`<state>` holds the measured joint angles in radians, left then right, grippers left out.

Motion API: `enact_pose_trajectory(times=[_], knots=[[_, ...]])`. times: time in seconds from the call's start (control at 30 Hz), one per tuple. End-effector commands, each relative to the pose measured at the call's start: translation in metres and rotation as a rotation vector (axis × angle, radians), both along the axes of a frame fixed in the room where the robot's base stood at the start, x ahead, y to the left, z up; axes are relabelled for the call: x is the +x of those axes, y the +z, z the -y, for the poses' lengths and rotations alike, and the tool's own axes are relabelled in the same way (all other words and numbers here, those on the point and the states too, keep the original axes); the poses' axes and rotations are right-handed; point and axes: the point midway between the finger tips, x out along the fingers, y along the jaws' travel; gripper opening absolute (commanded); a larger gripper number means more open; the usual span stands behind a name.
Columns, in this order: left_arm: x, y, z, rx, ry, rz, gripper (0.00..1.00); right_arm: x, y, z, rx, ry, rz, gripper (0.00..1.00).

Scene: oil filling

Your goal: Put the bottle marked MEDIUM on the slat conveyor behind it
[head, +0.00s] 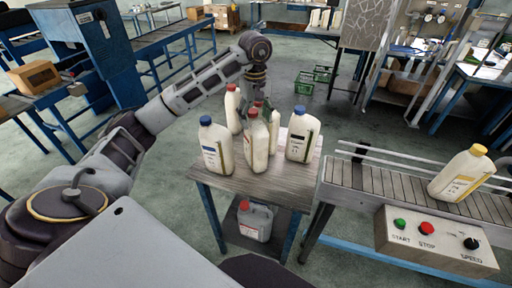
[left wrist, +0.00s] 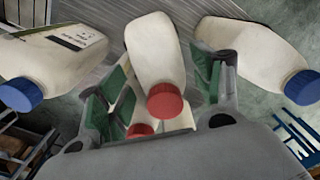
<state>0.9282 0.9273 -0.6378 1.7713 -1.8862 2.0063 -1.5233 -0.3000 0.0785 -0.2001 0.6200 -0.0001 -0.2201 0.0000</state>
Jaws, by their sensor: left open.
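Several white bottles stand grouped on a small wooden table (head: 240,181). A blue-capped bottle (head: 215,148) is at the left, another blue-capped bottle (head: 300,140) at the right. Red-capped bottles stand between them, one in front (head: 256,146) and one farther back (head: 232,108). Their labels are too small to read, so I cannot tell which is MEDIUM. My left gripper (head: 262,104) is low among the red-capped bottles. In the left wrist view its green-padded fingers (left wrist: 160,72) are open, either side of a red-capped bottle (left wrist: 152,50); contact is unclear. My right gripper is out of view.
The slat conveyor (head: 390,185) runs right of the table, carrying a yellow-capped bottle (head: 463,174). A control box (head: 436,240) is fixed at its front. A grey jug (head: 255,221) sits on the lower shelf. Neighbouring bottles stand close to the gripper.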

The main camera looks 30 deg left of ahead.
Motion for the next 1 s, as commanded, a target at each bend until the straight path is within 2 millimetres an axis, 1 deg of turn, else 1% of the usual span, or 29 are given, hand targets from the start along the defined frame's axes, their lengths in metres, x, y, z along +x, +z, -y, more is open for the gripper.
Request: enact_pose_trajectory(times=[0.2,0.37,1.0], knots=[[0.000,0.000,0.000,0.000,0.000,0.000,0.66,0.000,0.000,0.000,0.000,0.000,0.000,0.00],[0.000,-0.005,0.001,0.000,0.000,-0.001,0.66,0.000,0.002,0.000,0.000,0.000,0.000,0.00],[0.000,-0.048,0.003,0.001,0.000,-0.001,0.66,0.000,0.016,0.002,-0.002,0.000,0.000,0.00]])
